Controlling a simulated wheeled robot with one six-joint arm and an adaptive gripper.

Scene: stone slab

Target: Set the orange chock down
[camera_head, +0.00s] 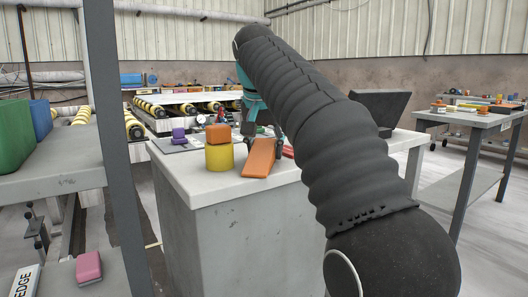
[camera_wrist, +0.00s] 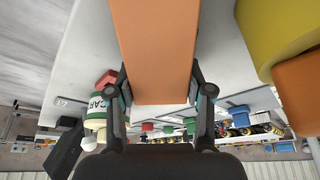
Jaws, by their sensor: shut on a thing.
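The orange chock (camera_head: 259,158) is a long block, seen sloping at the front edge of the pale stone slab (camera_head: 200,175). My gripper (camera_head: 263,131) is shut on its far end, partly hidden behind my dark arm. In the wrist view the chock (camera_wrist: 155,45) runs from the top edge down between the two dark fingers of my gripper (camera_wrist: 160,85), one on each side. The slab (camera_wrist: 85,50) lies behind it. I cannot tell whether the chock's underside touches the slab.
A yellow cylinder (camera_head: 219,157) with an orange block (camera_head: 218,133) on top stands close left of the chock. Purple pieces (camera_head: 179,135) lie further left. A red piece (camera_wrist: 106,79) and a labelled can (camera_wrist: 97,108) show in the wrist view. A black wedge-shaped thing (camera_head: 381,107) stands behind right.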

